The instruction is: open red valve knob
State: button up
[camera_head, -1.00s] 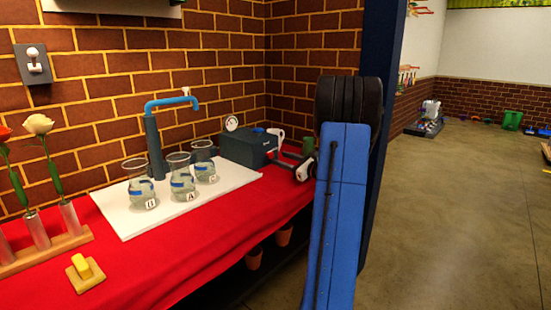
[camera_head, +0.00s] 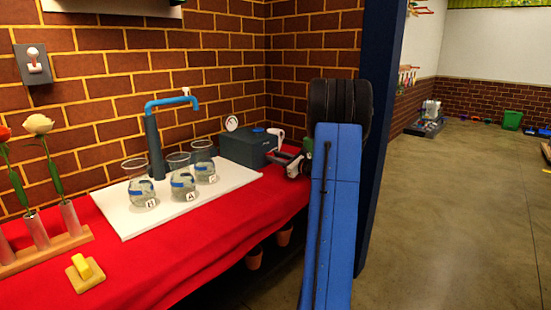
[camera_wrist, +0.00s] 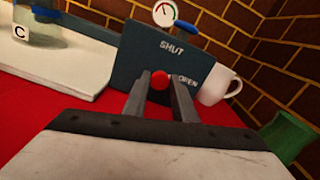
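The red valve knob (camera_wrist: 159,80) is a small round ball on the front of a dark teal box (camera_wrist: 140,50) marked SHUT above it and OPEN to its right. In the head view the box (camera_head: 245,149) stands at the far end of the red table; I cannot make out the knob there. My gripper (camera_wrist: 160,84) is open, its two grey fingers on either side of the knob in the wrist view. Thin gaps seem to show between knob and fingertips; contact is unclear. In the head view my gripper (camera_head: 276,158) is close to the box's right front.
A white mug (camera_wrist: 219,86) stands right of the box, and a green object (camera_wrist: 288,136) lies further right. A gauge (camera_wrist: 164,13) rises behind the box. Several water beakers (camera_head: 183,184) stand on a white board (camera_head: 215,196) left of the box. Brick walls close the corner.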

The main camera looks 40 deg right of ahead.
jog(key=shift+m, duration=1.5)
jog(key=o, duration=1)
jog(key=shift+o, duration=0.2)
jog(key=shift+s+d, duration=0.1)
jog(key=shift+s, duration=0.05)
jog(key=s+d, duration=0.1)
jog(key=s, duration=1.6)
jog(key=shift+d, duration=0.15)
